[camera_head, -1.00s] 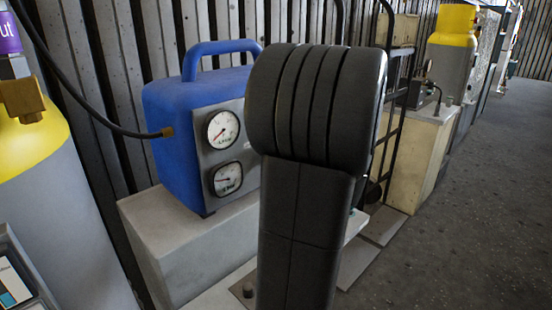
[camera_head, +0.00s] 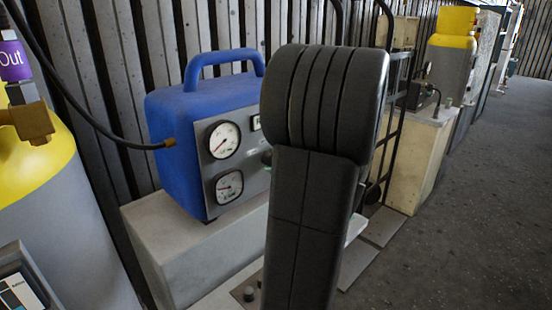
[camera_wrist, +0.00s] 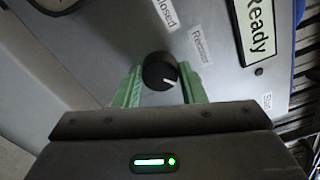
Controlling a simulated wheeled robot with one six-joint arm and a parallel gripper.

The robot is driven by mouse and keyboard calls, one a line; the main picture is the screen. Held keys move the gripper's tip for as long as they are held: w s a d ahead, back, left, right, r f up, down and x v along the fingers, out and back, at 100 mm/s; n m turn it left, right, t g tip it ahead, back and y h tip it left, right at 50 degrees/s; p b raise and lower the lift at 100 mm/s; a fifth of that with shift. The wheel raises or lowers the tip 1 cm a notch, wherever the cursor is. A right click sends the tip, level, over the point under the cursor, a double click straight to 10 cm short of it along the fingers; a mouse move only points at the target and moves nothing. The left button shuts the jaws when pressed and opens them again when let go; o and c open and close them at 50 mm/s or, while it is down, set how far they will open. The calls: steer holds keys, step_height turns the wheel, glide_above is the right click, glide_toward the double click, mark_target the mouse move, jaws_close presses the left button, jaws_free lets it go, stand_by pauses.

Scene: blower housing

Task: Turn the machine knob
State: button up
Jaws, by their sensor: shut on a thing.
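The machine is a blue case (camera_head: 180,125) with a handle and a grey front panel (camera_head: 232,178) that bears two round gauges. In the wrist view its black knob (camera_wrist: 160,70) has a white pointer mark aimed to the right and a little down. The green fingers of my gripper (camera_wrist: 158,84) are on either side of the knob, shut on it. The panel (camera_wrist: 222,55) has labels reading "Closed", "Recover", "Start" and "Ready". In the head view my dark arm hides the right part of the panel, most of my gripper and the knob.
The machine stands on a grey block (camera_head: 190,250) by a corrugated wall. A grey cylinder with a yellow top (camera_head: 50,190) stands at the left, and a black hose (camera_head: 95,120) runs to the machine. Open floor (camera_head: 480,220) lies at the right.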

steer(key=shift+m+p, duration=0.3)
steer(key=shift+m, duration=0.4)
steer(key=o, duration=1)
steer(key=shift+s+d, duration=0.1)
steer(key=shift+d, duration=0.05)
steer(key=v, duration=1.3)
steer(key=shift+s+d, duration=0.2)
steer(key=x, duration=1.4)
